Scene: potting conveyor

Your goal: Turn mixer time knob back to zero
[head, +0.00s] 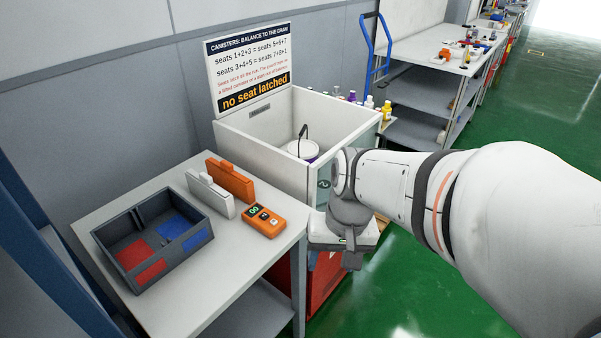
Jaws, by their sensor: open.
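The white open-topped machine (262,138) stands in the middle, against the wall; I take it to be the mixer. A white bucket-like vessel with a dark upright handle (303,148) sits inside it. Its grey-green front panel (362,137) carries a small dark round mark (323,184); I cannot tell whether this is the time knob. No knob shows clearly, and my arm covers part of the front. My gripper (334,258) points down in front of the machine's lower front, beside the table's right edge. It is open, and no object shows between its fingers.
A grey table (225,287) at the left holds a dark divided tray (123,274) with red and blue patches, a white block (210,195), an orange block (231,180) and an orange handheld device (263,221). A blue-handled cart (367,50) stands behind. Green floor lies open right.

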